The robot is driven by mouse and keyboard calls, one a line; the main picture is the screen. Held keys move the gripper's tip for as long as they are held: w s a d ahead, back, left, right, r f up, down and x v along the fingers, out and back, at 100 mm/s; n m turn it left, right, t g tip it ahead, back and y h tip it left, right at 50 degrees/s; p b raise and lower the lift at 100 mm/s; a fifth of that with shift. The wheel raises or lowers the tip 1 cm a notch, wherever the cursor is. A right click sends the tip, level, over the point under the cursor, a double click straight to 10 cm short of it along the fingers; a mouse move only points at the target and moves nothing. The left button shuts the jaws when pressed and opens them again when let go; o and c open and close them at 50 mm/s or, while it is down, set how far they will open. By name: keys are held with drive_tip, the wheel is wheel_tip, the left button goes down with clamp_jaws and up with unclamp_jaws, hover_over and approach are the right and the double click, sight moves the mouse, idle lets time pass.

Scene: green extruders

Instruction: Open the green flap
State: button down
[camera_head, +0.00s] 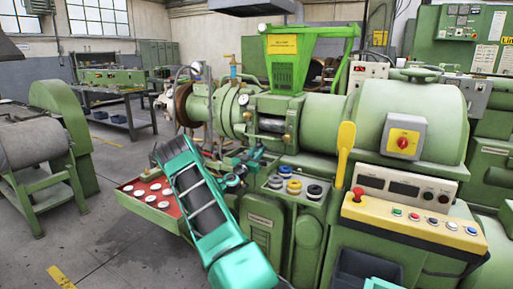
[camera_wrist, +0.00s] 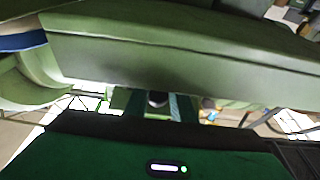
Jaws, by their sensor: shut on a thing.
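A bright green hopper-like part (camera_head: 283,72) with a yellow label stands on top of the green extruder (camera_head: 330,125). I cannot tell for sure which part is the green flap. My teal arm reaches up from below in front of the extruder, and my gripper (camera_head: 256,156) is low against its front, below the barrel. In the wrist view a wide green panel (camera_wrist: 180,62) fills the top, very close. My gripper (camera_wrist: 156,104) is below it, shut on a small dark rounded thing (camera_wrist: 157,98). Most of this thing and the contact are hidden.
A red tray with white round pieces (camera_head: 150,195) is left of my arm. A control panel (camera_head: 415,215) with buttons and a yellow lever (camera_head: 346,150) are to the right. Another green machine (camera_head: 55,150) stands at the left. The floor between is clear.

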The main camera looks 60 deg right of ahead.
drive_tip(key=c, duration=1.8)
unclamp_jaws()
drive_tip(key=shift+w+a+f, duration=0.1)
drive_tip(key=shift+w+f, duration=0.1)
drive_tip(key=shift+w, duration=0.05)
drive_tip(key=o, duration=0.4)
drive_tip(key=shift+c, duration=0.2)
drive_tip(key=shift+s+r, duration=0.1)
drive_tip(key=v, duration=1)
drive_tip(key=shift+a, duration=0.35)
